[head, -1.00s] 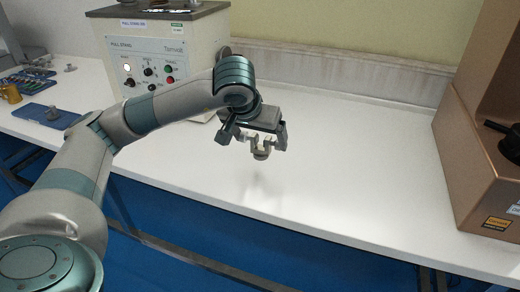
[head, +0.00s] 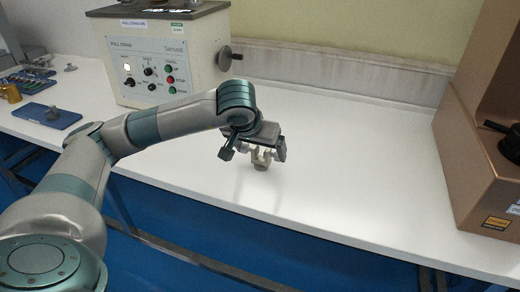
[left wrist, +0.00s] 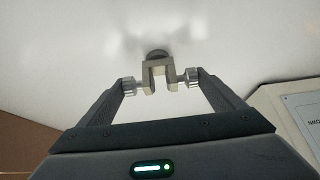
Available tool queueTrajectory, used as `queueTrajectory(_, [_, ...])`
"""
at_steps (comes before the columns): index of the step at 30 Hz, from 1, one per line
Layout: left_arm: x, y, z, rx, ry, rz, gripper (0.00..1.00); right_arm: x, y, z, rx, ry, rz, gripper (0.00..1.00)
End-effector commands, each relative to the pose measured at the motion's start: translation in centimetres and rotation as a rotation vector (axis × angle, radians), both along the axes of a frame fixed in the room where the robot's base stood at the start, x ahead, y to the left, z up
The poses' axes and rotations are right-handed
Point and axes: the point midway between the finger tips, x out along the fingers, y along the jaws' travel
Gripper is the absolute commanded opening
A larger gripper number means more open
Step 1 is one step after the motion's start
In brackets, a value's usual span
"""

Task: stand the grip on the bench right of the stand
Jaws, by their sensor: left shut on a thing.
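The grip (head: 260,164) is a small pale metal fork with a knurled screw on each side and a round base below. My left gripper (head: 262,152) is shut on it, with a finger on each screw, as the left wrist view shows for the grip (left wrist: 159,71). The grip hangs upright at or just above the white bench (head: 350,160); I cannot tell whether its base touches. It is in front and to the right of the stand (head: 190,65), a cream box marked "PULL STAND". My right gripper is out of view.
A brown case (head: 470,175) stands at the bench's right end. A blue mat (head: 40,116) with a small metal piece, a brass cylinder (head: 10,93) and other small parts lie at the left. The bench between grip and case is clear.

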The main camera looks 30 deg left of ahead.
Motion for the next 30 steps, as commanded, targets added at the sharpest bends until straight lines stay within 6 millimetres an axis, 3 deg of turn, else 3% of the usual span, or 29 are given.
queueTrajectory(11, [0.0, 0.0, -0.2, 0.000, -0.002, -0.001, 0.48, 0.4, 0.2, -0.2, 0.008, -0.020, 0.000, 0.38])
queueTrajectory(12, [0.0, 0.0, -0.2, 0.000, 0.000, 0.000, 0.95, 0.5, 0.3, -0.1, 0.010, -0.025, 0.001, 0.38])
queueTrajectory(13, [0.0, 0.0, -0.2, 0.000, 0.000, 0.000, 1.00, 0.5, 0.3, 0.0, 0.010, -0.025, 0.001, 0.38])
queueTrajectory(23, [0.0, 0.0, 0.0, 0.000, 0.000, 0.000, 1.00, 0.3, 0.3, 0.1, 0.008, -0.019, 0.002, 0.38])
queueTrajectory(30, [-0.8, -0.2, 1.6, 0.000, -0.002, -0.001, 1.00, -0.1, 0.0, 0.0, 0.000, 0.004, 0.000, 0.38])
